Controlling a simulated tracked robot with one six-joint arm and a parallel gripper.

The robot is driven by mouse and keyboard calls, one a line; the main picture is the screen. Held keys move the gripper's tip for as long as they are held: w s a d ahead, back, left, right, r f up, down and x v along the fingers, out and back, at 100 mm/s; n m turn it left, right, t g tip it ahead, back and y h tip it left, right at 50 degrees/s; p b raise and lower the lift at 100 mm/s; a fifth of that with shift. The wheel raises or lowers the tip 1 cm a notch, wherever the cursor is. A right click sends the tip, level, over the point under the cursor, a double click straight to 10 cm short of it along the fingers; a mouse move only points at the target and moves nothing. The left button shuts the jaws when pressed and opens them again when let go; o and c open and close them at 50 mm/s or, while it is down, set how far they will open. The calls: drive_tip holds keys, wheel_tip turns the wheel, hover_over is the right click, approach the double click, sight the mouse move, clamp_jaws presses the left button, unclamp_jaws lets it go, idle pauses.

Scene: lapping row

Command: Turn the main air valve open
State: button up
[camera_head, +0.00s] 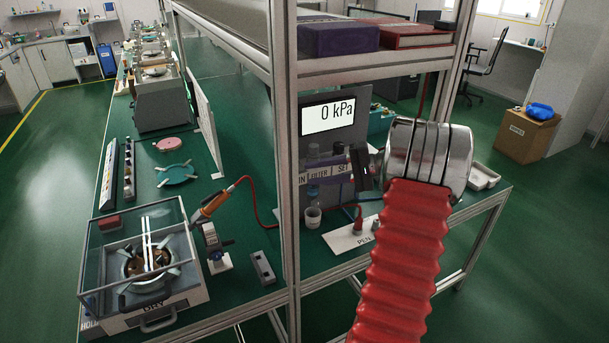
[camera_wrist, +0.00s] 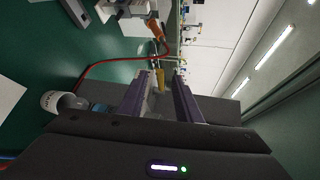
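The grey panel (camera_head: 345,140) behind the frame post has a display (camera_head: 328,115) that reads 0 kPa. My gripper shows in the wrist view (camera_wrist: 161,82), with its two fingers apart. No valve handle can be made out clearly in that view.
A metal post (camera_head: 284,170) and a shelf (camera_head: 375,65) with boxes frame the panel. A white cup (camera_head: 312,217) and a PEN plate (camera_head: 352,236) sit on the bench below. A red hose (camera_head: 257,210) runs to an orange-handled tool (camera_head: 214,206) at left.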

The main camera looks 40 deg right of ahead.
drive_tip(key=shift+x, duration=2)
drive_tip(key=shift+c, duration=0.2)
clamp_jaws()
